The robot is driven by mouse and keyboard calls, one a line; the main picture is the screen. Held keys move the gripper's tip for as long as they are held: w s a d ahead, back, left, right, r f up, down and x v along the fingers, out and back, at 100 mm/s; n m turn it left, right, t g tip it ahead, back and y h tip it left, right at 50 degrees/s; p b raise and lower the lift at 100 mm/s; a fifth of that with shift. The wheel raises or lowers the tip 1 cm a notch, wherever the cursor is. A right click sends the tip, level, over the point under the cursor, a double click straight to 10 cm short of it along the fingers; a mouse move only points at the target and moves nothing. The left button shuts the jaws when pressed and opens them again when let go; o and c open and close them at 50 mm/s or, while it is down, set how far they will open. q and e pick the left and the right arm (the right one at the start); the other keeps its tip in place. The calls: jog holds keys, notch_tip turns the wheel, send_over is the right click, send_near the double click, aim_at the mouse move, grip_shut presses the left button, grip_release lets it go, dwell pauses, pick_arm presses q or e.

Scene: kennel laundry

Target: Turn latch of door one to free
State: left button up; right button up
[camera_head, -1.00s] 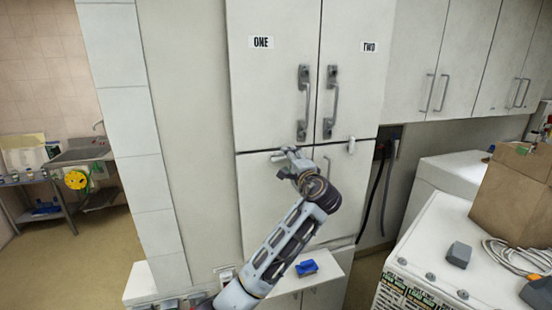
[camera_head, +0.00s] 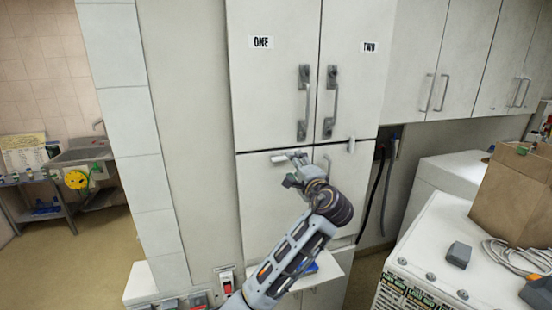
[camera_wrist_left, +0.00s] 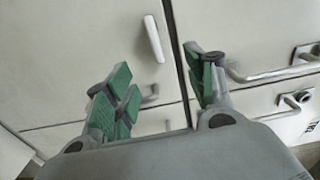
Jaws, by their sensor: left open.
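Door one (camera_head: 270,90) is the tall upper left cabinet door, labelled ONE. It looks closed. Its latch (camera_head: 279,159) is a small pale bar lying roughly level just below the door's bottom edge. A pale latch bar, which appears to be the same one, shows in the left wrist view (camera_wrist_left: 153,38), beyond and between the finger ends. My left gripper (camera_head: 293,172) is open and empty, just right of and below the latch in the head view. It also shows in the left wrist view (camera_wrist_left: 158,75) with green finger pads apart. My right gripper is out of view.
Door two (camera_head: 352,85) stands to the right, with an upright latch (camera_head: 351,145) below it. Grey handles (camera_head: 303,105) flank the seam between the doors. A shelf (camera_head: 334,266) juts out below. A white machine top with a brown bag (camera_head: 512,195) is at right.

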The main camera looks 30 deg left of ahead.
pick_arm(q)
jog(key=shift+v, duration=1.45)
